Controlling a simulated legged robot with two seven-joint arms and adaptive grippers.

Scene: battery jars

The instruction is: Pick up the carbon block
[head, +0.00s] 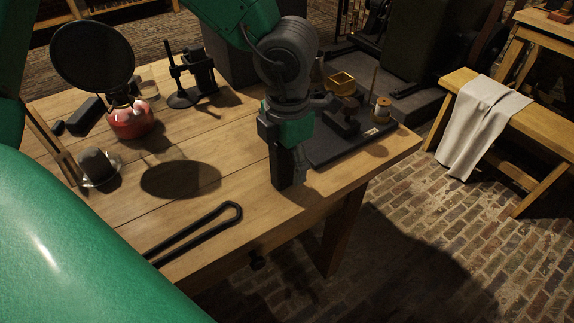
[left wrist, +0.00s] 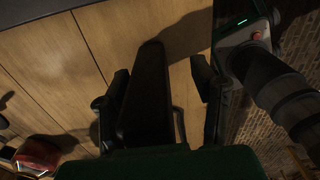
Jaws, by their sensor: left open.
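The carbon block (left wrist: 148,88), a dark, long, flat-sided block, appears between the two fingers of my left gripper (left wrist: 160,92) in the left wrist view. Gaps show between the block and the fingers, which are open. In the head view my left gripper (head: 284,160) points down over the front right part of the wooden table (head: 225,215). A dark upright shape shows below its wrist there; I cannot tell finger from block in that view. My right gripper is not in view.
A dark base (head: 345,148) with a spool (head: 381,110) and a brass box (head: 341,82) stands close right of the gripper. Black tongs (head: 200,232) lie near the front edge. A red pot (head: 130,121) and a glass dish (head: 103,178) stand left. The table middle is mostly clear.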

